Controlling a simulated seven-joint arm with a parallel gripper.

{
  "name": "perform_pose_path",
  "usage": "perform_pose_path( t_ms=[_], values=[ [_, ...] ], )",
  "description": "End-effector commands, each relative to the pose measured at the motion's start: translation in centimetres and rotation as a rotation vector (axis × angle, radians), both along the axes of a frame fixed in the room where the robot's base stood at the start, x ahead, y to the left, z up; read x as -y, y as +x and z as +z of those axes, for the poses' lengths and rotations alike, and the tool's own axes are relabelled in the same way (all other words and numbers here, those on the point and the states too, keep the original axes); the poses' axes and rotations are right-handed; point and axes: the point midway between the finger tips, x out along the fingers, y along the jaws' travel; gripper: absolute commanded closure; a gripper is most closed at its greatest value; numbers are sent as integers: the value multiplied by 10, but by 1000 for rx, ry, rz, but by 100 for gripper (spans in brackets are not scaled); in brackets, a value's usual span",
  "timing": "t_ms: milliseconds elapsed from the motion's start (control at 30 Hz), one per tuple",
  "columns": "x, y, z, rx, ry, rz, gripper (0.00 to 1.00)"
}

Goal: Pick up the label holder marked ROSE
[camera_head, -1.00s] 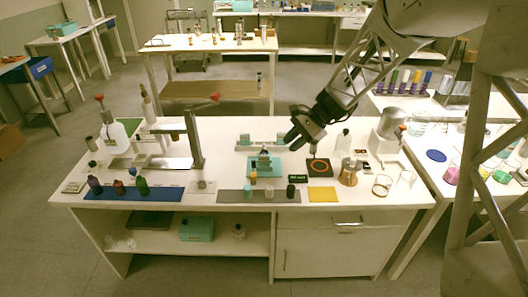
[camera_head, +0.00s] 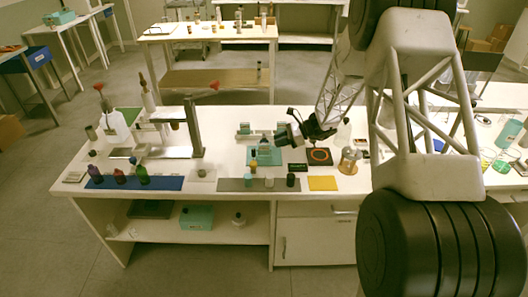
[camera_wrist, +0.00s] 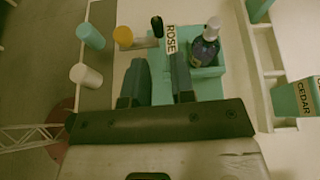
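The label holder marked ROSE (camera_wrist: 171,40) shows as a white strip with dark letters in the wrist view, at the edge of a teal tray (camera_wrist: 207,89). I cannot make it out clearly in the head view, where the tray (camera_head: 277,161) stands mid-bench. My gripper (camera_wrist: 160,62) is open, with nothing between its two dark fingers. The ROSE strip lies just beyond the fingertips, nearer the right one; whether they touch is unclear. In the head view, my gripper (camera_head: 284,137) is above the back right of the tray.
A dark blue bottle with a pale cap (camera_wrist: 206,45) stands right beside ROSE. Teal (camera_wrist: 90,36), white (camera_wrist: 86,76) and orange (camera_wrist: 123,36) pieces stand at left.

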Motion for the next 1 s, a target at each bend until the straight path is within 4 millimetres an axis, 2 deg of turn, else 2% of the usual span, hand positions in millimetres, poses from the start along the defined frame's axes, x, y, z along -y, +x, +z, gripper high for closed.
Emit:
perform_pose_path(
  t_ms=[100,200,567,1000],
  values=[
    [0,9,-13,-24,20,-24,77],
    [0,12,-18,-33,29,-34,77],
    [-1,13,-19,-35,31,-36,77],
    [-24,13,-29,-35,30,-36,77]
  ],
)
